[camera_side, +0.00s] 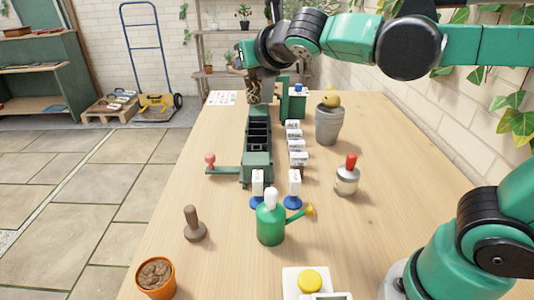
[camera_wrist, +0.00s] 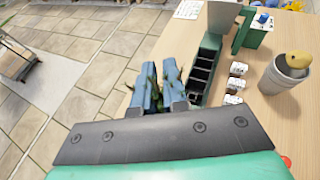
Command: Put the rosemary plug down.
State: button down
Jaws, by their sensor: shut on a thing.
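My gripper (camera_side: 256,76) is at the far end of the wooden table, over the far end of a long green rack (camera_side: 257,164). A dark brownish plug (camera_side: 254,94) hangs under it. In the wrist view my gripper's blue fingers (camera_wrist: 159,88) are shut on the rosemary plug, and some green leaves (camera_wrist: 153,74) show between and beside them. The rack (camera_wrist: 207,58) with its dark open cells lies just right of the fingers in the wrist view. The fingers hide most of the plug, and I cannot tell whether its bottom touches anything.
White labelled blocks (camera_side: 298,158) line the rack's right side. A grey bucket (camera_side: 329,125) with a yellowish round thing stands farther right. A red-topped bottle (camera_side: 347,177), a green watering can (camera_side: 270,220), a brown dibber (camera_side: 194,226) and a soil-filled pot (camera_side: 156,279) stand nearer.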

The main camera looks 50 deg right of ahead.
jog(key=w+a+f+m+g+h, duration=0.1)
jog(key=w+a+f+m+h, duration=0.2)
jog(key=w+a, duration=0.3)
jog(key=shift+w+f, duration=0.15)
jog(key=shift+w, duration=0.5)
jog(key=shift+d, duration=0.1)
notch_tip(320, 180, down, 20)
jog(key=shift+r, duration=0.2)
jog(key=shift+f, duration=0.2)
jog(key=c, duration=0.9)
grip_release()
